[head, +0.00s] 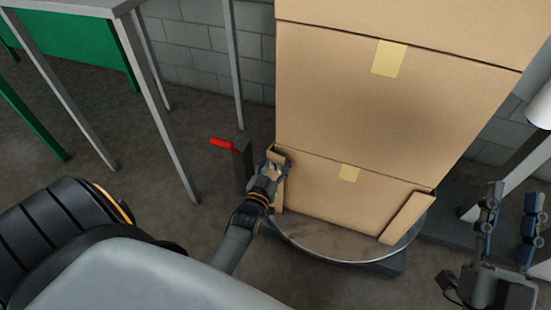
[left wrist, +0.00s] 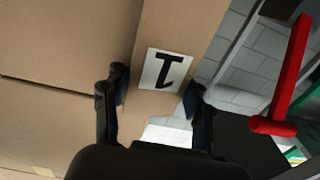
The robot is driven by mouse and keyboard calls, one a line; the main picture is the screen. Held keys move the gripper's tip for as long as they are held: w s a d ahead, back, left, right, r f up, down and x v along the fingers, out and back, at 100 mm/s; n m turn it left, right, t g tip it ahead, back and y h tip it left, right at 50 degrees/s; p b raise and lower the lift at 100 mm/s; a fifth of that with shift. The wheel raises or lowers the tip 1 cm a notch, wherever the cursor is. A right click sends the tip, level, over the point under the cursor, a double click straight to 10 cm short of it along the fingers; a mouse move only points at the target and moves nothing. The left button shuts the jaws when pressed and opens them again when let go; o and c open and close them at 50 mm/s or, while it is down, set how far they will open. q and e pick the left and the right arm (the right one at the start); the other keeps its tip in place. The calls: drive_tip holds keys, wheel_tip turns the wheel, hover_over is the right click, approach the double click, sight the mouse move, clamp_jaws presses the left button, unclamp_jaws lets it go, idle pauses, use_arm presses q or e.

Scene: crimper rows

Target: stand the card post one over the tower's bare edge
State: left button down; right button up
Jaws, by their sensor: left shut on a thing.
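Card post one (head: 279,199) is a brown card angle, upright at the left front edge of the box tower (head: 345,105). My left gripper (head: 275,169) is shut on it near its upper part. In the left wrist view, the post (left wrist: 184,28) stands between my left fingers (left wrist: 155,98), its white label with a black 1 facing the camera. It is close against the tower's boxes (left wrist: 70,50); I cannot tell if it touches them. A second card post (head: 408,218) stands at the tower's right front edge. My right gripper (head: 512,213) is open and empty at the right.
The tower stands on a round turntable (head: 340,245). A dark post with a red lever (head: 221,142) is just left of my left gripper, and the lever also shows in the left wrist view (left wrist: 292,75). A grey-legged table (head: 160,105) stands further left.

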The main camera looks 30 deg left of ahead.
use_arm(q)
drive_tip(key=shift+d+f, duration=0.1)
drive_tip(key=shift+d, duration=0.1)
drive_tip(key=shift+c, duration=2)
unclamp_jaws()
drive_tip(key=shift+s, duration=0.1)
drive_tip(key=v, duration=0.7)
drive_tip(key=shift+s, duration=0.4)
drive_tip(key=shift+d, duration=0.1)
